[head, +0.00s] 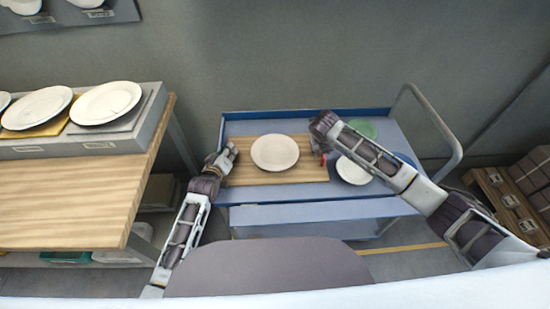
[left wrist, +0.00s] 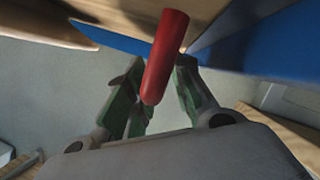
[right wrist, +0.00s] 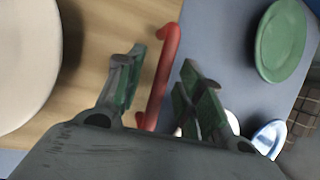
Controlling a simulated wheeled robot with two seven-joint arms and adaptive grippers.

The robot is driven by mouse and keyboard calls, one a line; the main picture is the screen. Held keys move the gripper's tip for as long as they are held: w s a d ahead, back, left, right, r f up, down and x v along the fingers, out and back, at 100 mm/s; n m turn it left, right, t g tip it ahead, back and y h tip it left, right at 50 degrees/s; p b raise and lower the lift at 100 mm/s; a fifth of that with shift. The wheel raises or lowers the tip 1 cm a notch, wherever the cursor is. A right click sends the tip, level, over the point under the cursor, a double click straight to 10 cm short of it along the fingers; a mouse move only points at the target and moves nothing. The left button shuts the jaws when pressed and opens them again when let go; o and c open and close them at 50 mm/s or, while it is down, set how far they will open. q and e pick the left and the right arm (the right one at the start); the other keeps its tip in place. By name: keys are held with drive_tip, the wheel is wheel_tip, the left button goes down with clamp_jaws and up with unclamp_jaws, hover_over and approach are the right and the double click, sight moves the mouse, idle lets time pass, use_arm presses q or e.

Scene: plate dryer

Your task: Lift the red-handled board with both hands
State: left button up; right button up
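The wooden board (head: 302,173) lies on the blue cart with a white plate (head: 275,152) on it. My left gripper (head: 225,158) is at the board's left edge. In the left wrist view a red handle (left wrist: 166,55) shows between its two parted fingers (left wrist: 158,95). My right gripper (head: 321,146) is above the board's right edge, by the other red handle (head: 322,160). In the right wrist view this handle (right wrist: 162,80) runs between its open fingers (right wrist: 160,88), with gaps on both sides. I see neither gripper closed on a handle.
The blue cart (head: 265,216) also carries a green plate (head: 362,128) and another white plate (head: 352,171) right of the board. A wooden table (head: 85,190) with plates on a grey rack (head: 120,137) stands left. Crates (head: 507,203) stand at the right.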

use_arm(q)
drive_tip(key=c, duration=0.4)
use_arm(e)
drive_tip(key=c, duration=0.3)
use_arm(q)
clamp_jaws()
use_arm(e)
clamp_jaws()
use_arm(q)
drive_tip(key=shift+r, duration=0.2)
use_arm(e)
drive_tip(key=shift+w+r, duration=0.1)
drive_tip(key=shift+r, duration=0.05)
